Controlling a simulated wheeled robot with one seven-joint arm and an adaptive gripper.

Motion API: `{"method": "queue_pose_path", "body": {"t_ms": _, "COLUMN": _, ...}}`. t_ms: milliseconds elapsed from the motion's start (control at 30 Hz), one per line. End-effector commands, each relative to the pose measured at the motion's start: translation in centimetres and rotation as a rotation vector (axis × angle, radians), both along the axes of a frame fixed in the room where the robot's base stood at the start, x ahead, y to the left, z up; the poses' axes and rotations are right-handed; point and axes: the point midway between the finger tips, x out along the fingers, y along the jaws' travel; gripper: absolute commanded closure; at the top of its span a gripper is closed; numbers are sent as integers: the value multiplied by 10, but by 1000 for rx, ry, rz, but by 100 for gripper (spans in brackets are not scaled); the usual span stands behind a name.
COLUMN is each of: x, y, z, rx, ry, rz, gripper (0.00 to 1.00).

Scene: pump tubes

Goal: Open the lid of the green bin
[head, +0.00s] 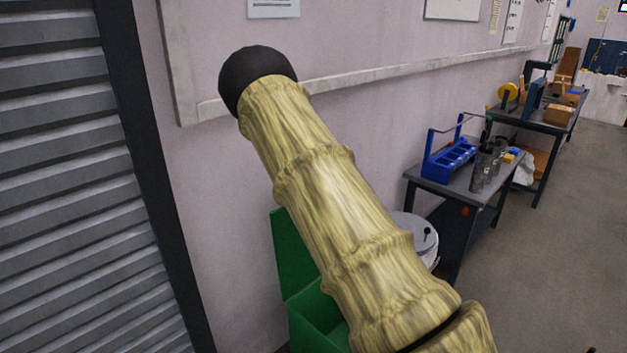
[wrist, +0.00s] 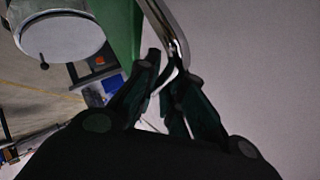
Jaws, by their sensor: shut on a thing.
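The green bin (head: 318,325) stands against the wall, low in the head view, partly hidden behind my arm. Its green lid (head: 292,255) appears raised, standing steeply at the wall side. In the wrist view a green surface (wrist: 122,30) shows beside a curved shiny metal handle (wrist: 163,25). My gripper (wrist: 168,78) is shut on this handle, which runs down between its dark fingers. The gripper is hidden behind my arm in the head view.
A white round container (head: 425,238) stands just right of the green bin; its top also shows in the wrist view (wrist: 65,35). A dark table (head: 455,183) with a blue rack (head: 447,160) is further right. A grey shutter (head: 70,190) fills the left. Open floor (head: 560,250) lies at right.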

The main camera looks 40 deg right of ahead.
Motion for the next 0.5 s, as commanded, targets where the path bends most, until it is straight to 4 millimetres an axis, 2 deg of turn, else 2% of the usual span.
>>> {"method": "queue_pose_path", "body": {"t_ms": 33, "x": 3, "y": -3, "z": 7, "rx": -11, "ry": -8, "rz": 1, "gripper": 100}}
{"method": "queue_pose_path", "body": {"t_ms": 100, "x": 4, "y": -2, "z": 8, "rx": -12, "ry": -9, "rz": 2, "gripper": 100}}
{"method": "queue_pose_path", "body": {"t_ms": 133, "x": 5, "y": -1, "z": 8, "rx": -12, "ry": -9, "rz": 4, "gripper": 88}}
{"method": "queue_pose_path", "body": {"t_ms": 233, "x": 7, "y": 1, "z": 8, "rx": -12, "ry": -10, "rz": 5, "gripper": 70}}
{"method": "queue_pose_path", "body": {"t_ms": 500, "x": 6, "y": 2, "z": 5, "rx": -7, "ry": -6, "rz": 5, "gripper": 68}}
